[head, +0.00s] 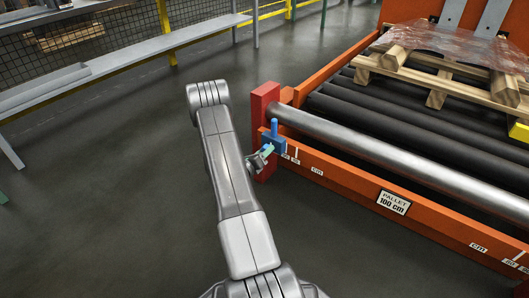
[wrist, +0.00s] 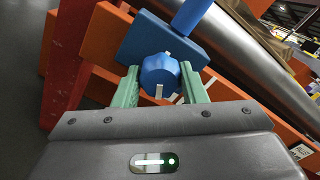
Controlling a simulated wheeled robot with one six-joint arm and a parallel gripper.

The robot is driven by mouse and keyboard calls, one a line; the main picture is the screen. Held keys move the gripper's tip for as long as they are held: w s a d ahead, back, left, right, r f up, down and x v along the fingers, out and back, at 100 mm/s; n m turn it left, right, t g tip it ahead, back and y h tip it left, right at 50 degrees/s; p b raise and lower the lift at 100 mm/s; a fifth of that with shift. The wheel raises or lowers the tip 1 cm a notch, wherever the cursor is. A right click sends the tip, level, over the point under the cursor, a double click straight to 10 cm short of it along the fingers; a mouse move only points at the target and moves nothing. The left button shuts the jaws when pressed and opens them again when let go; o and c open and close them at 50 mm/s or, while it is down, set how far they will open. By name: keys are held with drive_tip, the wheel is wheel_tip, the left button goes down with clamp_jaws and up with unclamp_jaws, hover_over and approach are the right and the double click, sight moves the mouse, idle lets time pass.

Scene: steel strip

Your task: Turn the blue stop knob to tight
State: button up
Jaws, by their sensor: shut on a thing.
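The blue stop knob (wrist: 160,76) is a faceted round knob with a white mark, set in front of a blue block (wrist: 140,38) in the wrist view. My gripper (wrist: 160,82) has its two green fingers on either side of the knob, shut on it. In the head view my gripper (head: 262,155) is at the blue block (head: 274,142), by the left end of the orange rail; the knob is hidden there. A blue post (head: 274,127) stands upright on the block.
The orange rail (head: 345,182) carries printed scale marks and a "PALLET 100 cm" label (head: 393,203). A red end post (head: 264,105) stands beside the block. A steel roller (head: 370,142) runs behind the rail. A wooden pallet (head: 436,78) lies on the rollers.

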drive_tip(key=m, duration=0.5)
drive_tip(key=shift+m, duration=0.3)
idle(0.4)
drive_tip(key=o, duration=1)
drive_tip(key=p+v, duration=0.3)
drive_tip(key=v, duration=1)
drive_tip(key=shift+s+a, duration=0.25)
drive_tip(key=shift+s, duration=0.1)
